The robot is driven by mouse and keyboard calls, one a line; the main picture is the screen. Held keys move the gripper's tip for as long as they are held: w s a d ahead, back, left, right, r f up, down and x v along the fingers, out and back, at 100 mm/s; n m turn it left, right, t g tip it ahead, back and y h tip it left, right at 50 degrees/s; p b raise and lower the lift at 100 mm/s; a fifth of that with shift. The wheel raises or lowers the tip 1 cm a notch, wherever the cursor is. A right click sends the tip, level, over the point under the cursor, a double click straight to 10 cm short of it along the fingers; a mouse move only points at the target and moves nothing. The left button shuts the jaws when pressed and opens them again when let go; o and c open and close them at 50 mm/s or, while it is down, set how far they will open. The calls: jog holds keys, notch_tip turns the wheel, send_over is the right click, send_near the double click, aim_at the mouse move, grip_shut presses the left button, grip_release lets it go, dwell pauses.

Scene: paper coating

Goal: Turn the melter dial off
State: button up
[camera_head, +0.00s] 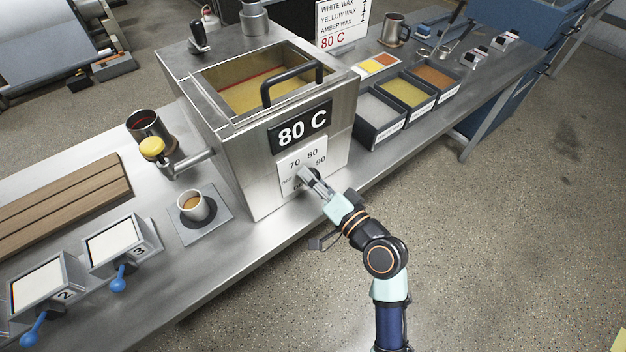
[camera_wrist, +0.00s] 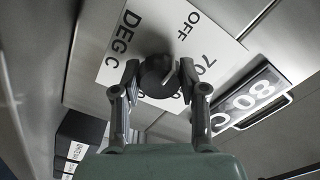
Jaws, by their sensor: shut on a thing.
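The melter (camera_head: 240,165) is a steel box on the bench with yellow wax inside. Its front carries a white dial plate (camera_head: 290,160), marked OFF, 70, 80, 90 and DEG C, which also shows in the wrist view (camera_wrist: 120,42). The dark round dial (camera_wrist: 158,76) is between the two fingers of my gripper (camera_wrist: 160,82), which is shut on it. A pale mark shows on the dial's right side in the wrist view; I cannot tell exactly which label it points to. In the head view my gripper (camera_head: 309,177) hides most of the dial.
A black sign reading 80 C (camera_head: 300,127) sits above the dial. A small cup (camera_head: 193,205) on a grey plate stands left of the melter. Wax bins (camera_head: 380,117) stand to the right. The floor before the bench is clear.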

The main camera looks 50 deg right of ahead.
dwell(0.4)
jog(key=o, duration=1.1)
jog(key=shift+o, duration=0.2)
jog(key=s+a, duration=0.2)
jog(key=s, duration=1)
jog(key=shift+w, duration=0.1)
